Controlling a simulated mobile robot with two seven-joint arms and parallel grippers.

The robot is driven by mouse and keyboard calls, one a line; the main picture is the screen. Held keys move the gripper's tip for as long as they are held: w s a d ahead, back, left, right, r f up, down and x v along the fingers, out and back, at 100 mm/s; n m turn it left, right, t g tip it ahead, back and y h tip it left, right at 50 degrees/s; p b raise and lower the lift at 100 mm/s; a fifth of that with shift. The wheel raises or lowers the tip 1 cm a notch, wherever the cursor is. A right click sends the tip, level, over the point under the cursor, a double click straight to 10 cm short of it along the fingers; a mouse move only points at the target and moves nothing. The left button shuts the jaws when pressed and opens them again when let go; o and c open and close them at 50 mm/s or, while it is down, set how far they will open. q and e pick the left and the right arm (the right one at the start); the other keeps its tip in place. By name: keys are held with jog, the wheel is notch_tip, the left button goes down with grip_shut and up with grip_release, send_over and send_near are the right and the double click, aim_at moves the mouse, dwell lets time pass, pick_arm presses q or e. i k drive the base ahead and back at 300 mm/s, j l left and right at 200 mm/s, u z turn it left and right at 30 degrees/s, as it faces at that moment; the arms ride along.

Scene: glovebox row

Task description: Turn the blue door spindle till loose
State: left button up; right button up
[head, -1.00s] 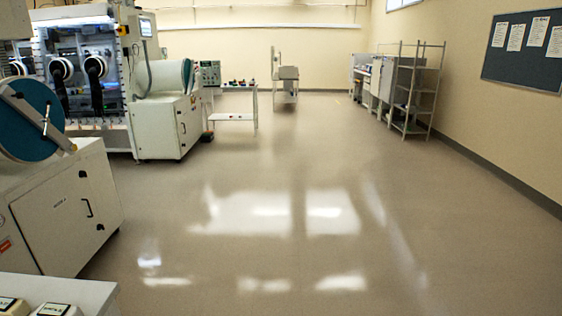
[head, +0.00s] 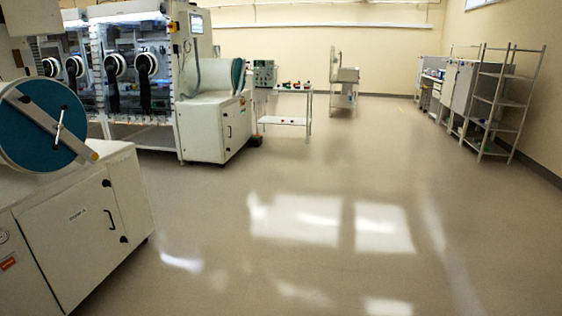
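A round blue-teal door (head: 30,135) is at the left edge, on the end of a white chamber (head: 75,215). A pale bar crosses the door at a slant. A thin spindle handle (head: 60,126) stands near upright at the bar's middle; how tight it is cannot be told. A second blue door (head: 238,75), seen edge-on, is on a farther white chamber (head: 217,122). Neither of my grippers is in view.
A glovebox (head: 125,75) with black gloves stands behind at the left. A small white table (head: 285,122) with items is beyond it. Shelving (head: 500,100) stands along the right wall. The floor (head: 300,180) in the middle is wide and clear.

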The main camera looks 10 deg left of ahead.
aim_at(60, 126)
jog(key=i+u, duration=0.25)
jog(key=i, duration=0.4)
jog(key=i+l+u, duration=0.25)
jog(key=i, duration=0.4)
jog(key=i+j+u, duration=0.15)
jog(key=i+u, duration=0.9)
jog(key=i+j+u, duration=0.1)
jog(key=i+j, duration=0.15)
jog(key=i+j+u, duration=0.1)
jog(key=i, duration=0.35)
jog(key=i+j+u, duration=0.1)
jog(key=i+j, duration=0.2)
jog(key=i, duration=0.1)
